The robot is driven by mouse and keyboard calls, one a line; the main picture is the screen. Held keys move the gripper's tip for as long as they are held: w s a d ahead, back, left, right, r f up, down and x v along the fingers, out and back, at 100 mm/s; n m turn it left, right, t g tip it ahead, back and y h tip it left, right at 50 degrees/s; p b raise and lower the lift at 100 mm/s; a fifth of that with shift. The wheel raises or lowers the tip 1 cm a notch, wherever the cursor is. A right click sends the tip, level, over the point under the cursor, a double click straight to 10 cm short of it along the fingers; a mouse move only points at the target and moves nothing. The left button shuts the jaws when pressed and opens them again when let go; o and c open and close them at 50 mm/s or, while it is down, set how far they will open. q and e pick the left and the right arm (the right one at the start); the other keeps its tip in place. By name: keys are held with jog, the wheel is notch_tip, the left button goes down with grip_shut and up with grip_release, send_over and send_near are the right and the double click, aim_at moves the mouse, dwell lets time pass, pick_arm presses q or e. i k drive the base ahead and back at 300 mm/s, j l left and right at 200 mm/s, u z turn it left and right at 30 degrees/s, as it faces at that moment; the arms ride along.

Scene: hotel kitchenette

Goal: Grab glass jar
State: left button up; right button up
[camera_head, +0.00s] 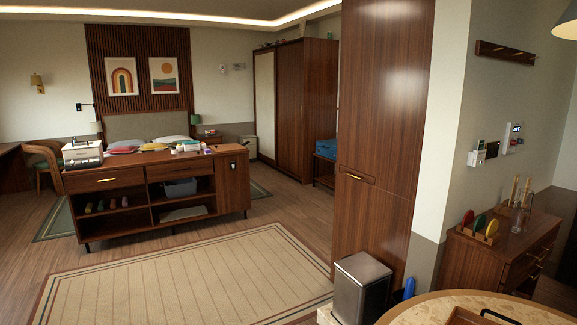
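A clear, upright glass vessel, which looks like the glass jar (518,218), stands on top of the small wooden cabinet at the right. It is small in the picture, so I cannot tell whether it has a lid or contents. Thin light-coloured sticks (515,190) rise beside or behind it. Neither of my grippers shows in the head view.
The wooden cabinet (474,262) also bears a rack with colourful discs (479,228). A round table (450,305) with a dark tray fills the lower right. A metal bin (361,288) stands by the tall wooden cupboard (380,130). Open floor with a rug (190,275) lies left.

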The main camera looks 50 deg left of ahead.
aim_at(174, 150)
jog(key=i+j+u, duration=0.2)
jog(key=j+u, duration=0.25)
jog(key=j, duration=0.25)
jog(key=i+j+u, duration=0.25)
jog(key=j+u, duration=0.15)
jog(key=j, duration=0.2)
jog(key=i+j+u, duration=1.3)
jog(key=i+u, duration=0.4)
jog(key=i, duration=1.45)
jog(key=i+j, duration=0.1)
jog(key=i, duration=1.3)
jog(key=i+l+u, duration=0.35)
jog(key=l+u, duration=0.15)
jog(key=i+l+u, duration=0.25)
jog(key=l+u, duration=0.25)
jog(key=l, duration=0.15)
